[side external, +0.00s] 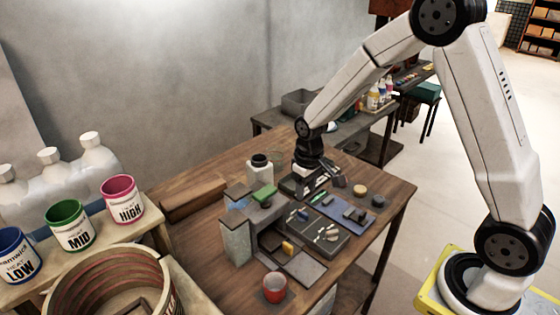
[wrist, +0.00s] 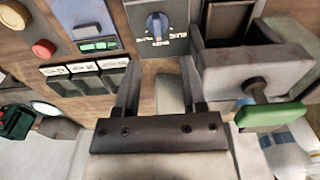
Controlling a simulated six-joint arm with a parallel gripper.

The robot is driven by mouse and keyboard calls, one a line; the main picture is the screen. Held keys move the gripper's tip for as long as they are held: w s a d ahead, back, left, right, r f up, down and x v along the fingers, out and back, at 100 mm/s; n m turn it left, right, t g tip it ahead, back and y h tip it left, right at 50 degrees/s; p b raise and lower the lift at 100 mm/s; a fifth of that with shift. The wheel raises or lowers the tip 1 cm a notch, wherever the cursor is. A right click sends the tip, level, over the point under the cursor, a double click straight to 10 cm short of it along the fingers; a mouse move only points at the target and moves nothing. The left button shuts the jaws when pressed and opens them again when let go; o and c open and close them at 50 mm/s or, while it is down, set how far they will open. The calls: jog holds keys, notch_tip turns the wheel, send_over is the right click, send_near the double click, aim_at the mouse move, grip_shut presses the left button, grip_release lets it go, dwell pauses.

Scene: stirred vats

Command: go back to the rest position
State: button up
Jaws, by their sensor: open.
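My gripper (side external: 303,184) is low over the back part of the control bench in the side view. In the wrist view my gripper (wrist: 158,72) has its two fingers apart, with nothing held between them. Below and beyond the fingers is a grey panel with a blue knob (wrist: 157,25). A row of dark switches (wrist: 88,83) with white labels is to the left of the fingers. A green-handled lever (wrist: 272,117) on a grey box is to the right. Whether the fingers touch anything cannot be told.
LOW (side external: 18,262), MID (side external: 72,228) and HIGH (side external: 122,202) cans stand left, near a round vat (side external: 68,272). Space above the bench is clear.

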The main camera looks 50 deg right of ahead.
jog(key=s+a+r+t, duration=0.1)
jog(key=s+a+r, duration=0.1)
jog(key=s, duration=0.4)
jog(key=s+a+r+t, duration=0.1)
jog(key=s+a+r, duration=0.1)
jog(key=s, duration=0.5)
jog(key=shift+r, duration=0.25)
dwell(0.7)
